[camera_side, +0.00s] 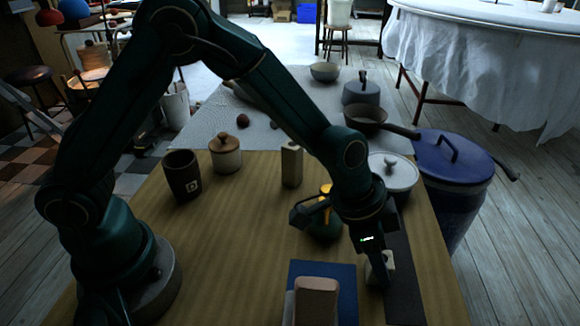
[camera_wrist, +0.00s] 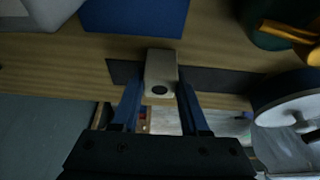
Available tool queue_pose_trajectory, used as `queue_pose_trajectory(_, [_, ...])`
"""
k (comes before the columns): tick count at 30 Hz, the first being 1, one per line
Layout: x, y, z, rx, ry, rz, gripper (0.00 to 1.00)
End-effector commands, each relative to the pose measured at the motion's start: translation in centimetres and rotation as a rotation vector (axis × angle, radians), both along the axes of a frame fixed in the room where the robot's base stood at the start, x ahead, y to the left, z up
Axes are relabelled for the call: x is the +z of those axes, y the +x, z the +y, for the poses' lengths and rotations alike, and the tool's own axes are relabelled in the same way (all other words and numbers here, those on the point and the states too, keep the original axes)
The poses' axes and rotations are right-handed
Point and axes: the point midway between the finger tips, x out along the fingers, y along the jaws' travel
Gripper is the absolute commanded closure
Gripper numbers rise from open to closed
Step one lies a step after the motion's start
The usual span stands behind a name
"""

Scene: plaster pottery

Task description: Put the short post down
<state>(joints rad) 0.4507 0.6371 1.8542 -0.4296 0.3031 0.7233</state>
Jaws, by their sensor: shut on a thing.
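The short post is a pale block with a dark round spot on its end. In the wrist view the short post (camera_wrist: 160,68) sits between the two blue fingers of my gripper (camera_wrist: 160,88), which is shut on it. In the side view my gripper (camera_side: 378,268) points down near the front right of the table, and the pale post (camera_side: 388,261) shows partly behind its fingers. A dark strip (camera_side: 405,285) lies at the table's right edge, just beside and below the post. I cannot tell whether the post touches the strip.
A taller wooden post (camera_side: 291,165), a dark mug (camera_side: 182,177) and a white lidded pot (camera_side: 395,172) stand farther back. The left-centre table is clear.

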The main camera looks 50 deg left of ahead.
Motion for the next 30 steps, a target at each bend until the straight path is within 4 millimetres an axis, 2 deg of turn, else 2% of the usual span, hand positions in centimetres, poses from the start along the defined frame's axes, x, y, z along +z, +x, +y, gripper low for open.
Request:
queue_pose_trajectory(8, [-0.2,0.0,0.0,0.000,-0.002,0.002,1.00])
queue_pose_trajectory(9, [-0.3,0.0,0.0,0.000,-0.002,0.002,0.52])
queue_pose_trajectory(11, [-0.3,0.0,0.0,-0.001,-0.001,0.001,0.29])
queue_pose_trajectory(12, [-0.3,0.0,0.0,-0.001,-0.001,0.001,0.26])
queue_pose_trajectory(23, [0.0,0.0,0.0,0.000,-0.002,-0.001,0.26])
queue_pose_trajectory(30, [2.8,-0.6,0.7,0.000,-0.004,-0.005,0.26])
